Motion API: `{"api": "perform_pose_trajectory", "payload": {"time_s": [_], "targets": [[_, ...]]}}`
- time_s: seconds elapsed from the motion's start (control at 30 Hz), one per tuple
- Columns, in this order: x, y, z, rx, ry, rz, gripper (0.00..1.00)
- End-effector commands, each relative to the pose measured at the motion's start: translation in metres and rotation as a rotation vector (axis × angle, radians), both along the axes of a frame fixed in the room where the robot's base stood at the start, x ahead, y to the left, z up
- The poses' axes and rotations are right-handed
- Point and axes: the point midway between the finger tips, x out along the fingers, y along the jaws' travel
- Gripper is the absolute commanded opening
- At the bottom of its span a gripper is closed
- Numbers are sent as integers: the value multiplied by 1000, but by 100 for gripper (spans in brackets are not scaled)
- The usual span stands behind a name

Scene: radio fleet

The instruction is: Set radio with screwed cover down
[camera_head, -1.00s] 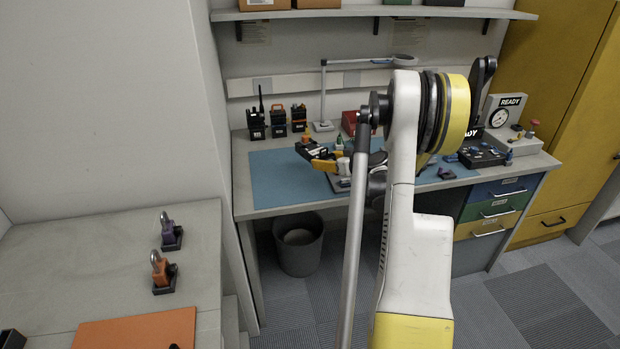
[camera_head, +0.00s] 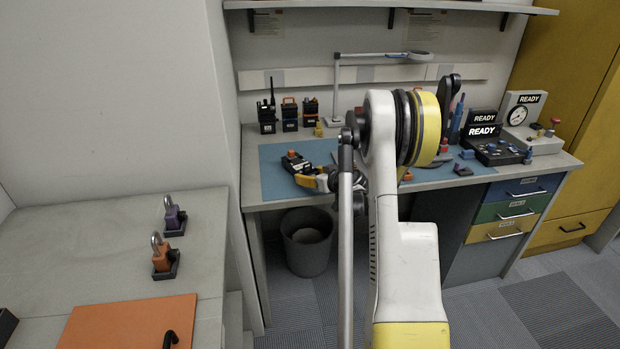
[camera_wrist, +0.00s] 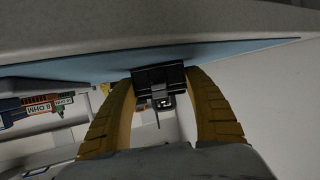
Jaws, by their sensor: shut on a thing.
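A black radio (camera_head: 293,161) with a small orange part shows at the left of the blue mat (camera_head: 275,185) in the head view. My gripper (camera_head: 305,176), with yellow fingers, is shut on it from the front right. In the wrist view, the dark radio (camera_wrist: 160,86) sits between the tips of my two curved fingers (camera_wrist: 160,92). The blue mat also shows behind it in the wrist view (camera_wrist: 215,58). I cannot tell whether the radio touches the mat. Its cover and screws are too small to make out, and my arm hides part of the bench.
Several radios (camera_head: 289,114) stand at the back left of the bench. A desk lamp (camera_head: 380,55) rises behind my arm. A test unit marked READY (camera_head: 524,110) stands at the right. A bin (camera_head: 307,240) is under the bench. Padlocks (camera_head: 162,258) stand on the left counter.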

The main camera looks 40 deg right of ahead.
Motion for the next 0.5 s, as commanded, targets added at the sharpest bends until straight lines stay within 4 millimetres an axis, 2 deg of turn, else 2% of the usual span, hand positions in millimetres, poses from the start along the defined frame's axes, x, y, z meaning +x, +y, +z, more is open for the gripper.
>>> {"api": "perform_pose_trajectory", "payload": {"time_s": [0.17, 0.2, 0.27, 0.5], "targets": [[0, 0, -1, 0, -1, 0, 19], [0, 0, -2, 0, 0, 0, 62], [0, 0, -1, 0, 0, 0, 81], [0, 0, -2, 0, 0, 0, 82]]}}
